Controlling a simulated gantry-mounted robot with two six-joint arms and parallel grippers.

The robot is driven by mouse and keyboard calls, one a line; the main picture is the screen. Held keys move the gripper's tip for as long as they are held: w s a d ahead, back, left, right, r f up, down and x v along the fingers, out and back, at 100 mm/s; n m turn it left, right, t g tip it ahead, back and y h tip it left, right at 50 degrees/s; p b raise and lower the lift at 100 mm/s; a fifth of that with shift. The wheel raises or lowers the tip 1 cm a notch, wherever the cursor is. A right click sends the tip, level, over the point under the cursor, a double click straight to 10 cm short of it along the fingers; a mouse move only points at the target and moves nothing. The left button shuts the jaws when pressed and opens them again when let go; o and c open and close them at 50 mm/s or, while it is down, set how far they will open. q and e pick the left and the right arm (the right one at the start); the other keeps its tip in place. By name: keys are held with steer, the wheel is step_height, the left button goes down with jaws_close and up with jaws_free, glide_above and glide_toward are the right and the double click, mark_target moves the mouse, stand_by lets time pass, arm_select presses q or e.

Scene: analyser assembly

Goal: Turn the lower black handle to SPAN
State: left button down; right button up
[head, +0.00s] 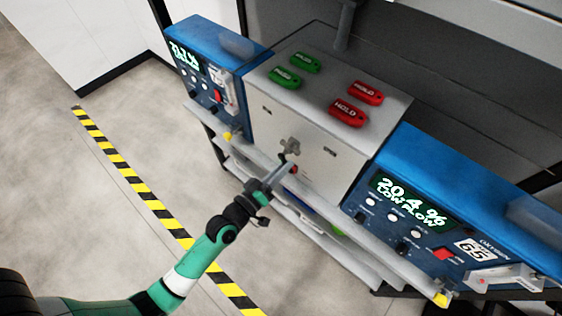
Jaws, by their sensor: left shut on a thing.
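The light grey cabinet (305,125) stands between two blue analysers. A grey knob (290,147) sits on its front face. My left gripper (284,168), on the green arm from the lower left, reaches the front just below that knob. It is shut on the lower black handle (284,158), of which only a small dark part shows between and beside the fingers. The handle's exact angle and the SPAN marking cannot be made out. My right gripper is not in view.
Two green tags (286,78) and two red HOLD tags (348,111) lie on the cabinet top. The right analyser (440,215) reads 20.4 % LOW FLOW; the left analyser (205,75) is beyond. A shelf edge (330,222) runs below. Open floor lies left, with a striped line (150,200).

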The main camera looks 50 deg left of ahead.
arm_select(q)
steer(key=n+p, duration=0.1)
steer(key=n, duration=0.2)
steer(key=r+n+p, duration=0.1)
steer(key=n, duration=0.2)
steer(key=d+r+n+p, duration=0.1)
steer(key=n, duration=0.3)
steer(key=shift+r+p, duration=0.15)
steer(key=shift+p, duration=0.25)
steer(key=c, duration=0.8)
jaws_free()
steer(key=s+d+b, duration=0.1)
steer(key=s+b, duration=0.1)
steer(key=s, duration=0.9)
steer(key=shift+s+d+b, duration=0.15)
steer(key=shift+s+b, duration=0.05)
steer(key=shift+b, duration=0.15)
